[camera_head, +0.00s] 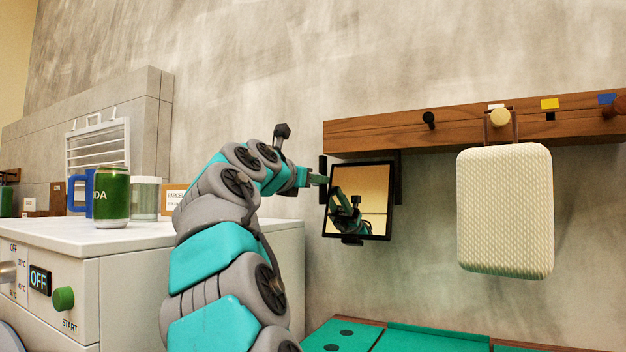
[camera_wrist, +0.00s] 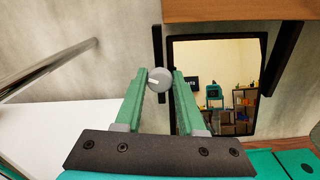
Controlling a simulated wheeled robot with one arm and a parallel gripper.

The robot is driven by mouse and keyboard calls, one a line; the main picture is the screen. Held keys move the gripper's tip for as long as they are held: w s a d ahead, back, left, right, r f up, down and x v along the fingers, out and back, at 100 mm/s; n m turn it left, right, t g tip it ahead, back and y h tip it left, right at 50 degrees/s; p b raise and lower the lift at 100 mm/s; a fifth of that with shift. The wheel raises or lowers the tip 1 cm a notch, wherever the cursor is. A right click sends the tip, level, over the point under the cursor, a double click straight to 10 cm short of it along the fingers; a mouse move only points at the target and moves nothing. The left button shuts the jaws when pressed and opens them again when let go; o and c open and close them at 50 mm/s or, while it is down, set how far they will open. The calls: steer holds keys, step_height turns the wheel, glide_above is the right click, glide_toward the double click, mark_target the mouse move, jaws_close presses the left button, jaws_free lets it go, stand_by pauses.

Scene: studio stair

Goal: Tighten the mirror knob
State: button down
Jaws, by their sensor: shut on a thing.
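The mirror (camera_head: 374,200) is a dark-framed square hanging below a wooden rail, and its glass reflects my arm. It also shows in the wrist view (camera_wrist: 222,85), to the right of my fingers. The mirror knob (camera_wrist: 158,80) is a small round grey knob with a pale line on its face, beside the mirror's left edge. My gripper (camera_wrist: 160,82) has its two green fingers on either side of the knob and is shut on it. In the head view my gripper (camera_head: 322,180) reaches the mirror's left edge, and the knob is hidden there.
The wooden rail (camera_head: 450,128) carries pegs, and a cream textured case (camera_head: 505,210) hangs from it right of the mirror. A white machine (camera_head: 140,235) stands at left with a green can (camera_head: 112,197) and a glass jar (camera_head: 145,198) on top. A green-topped surface (camera_head: 420,340) lies below.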

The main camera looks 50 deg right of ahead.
steer(key=shift+m+p, duration=0.4)
steer(key=shift+p, duration=0.75)
steer(key=shift+s+f+m+p, duration=0.1)
steer(key=shift+m+p, duration=0.15)
steer(key=shift+m, duration=2.8)
steer(key=shift+f+m+p, duration=0.1)
steer(key=shift+m+p, duration=0.15)
steer(key=shift+m, duration=2.8)
steer(key=c, duration=0.5)
jaws_free()
steer(key=shift+r, duration=0.1)
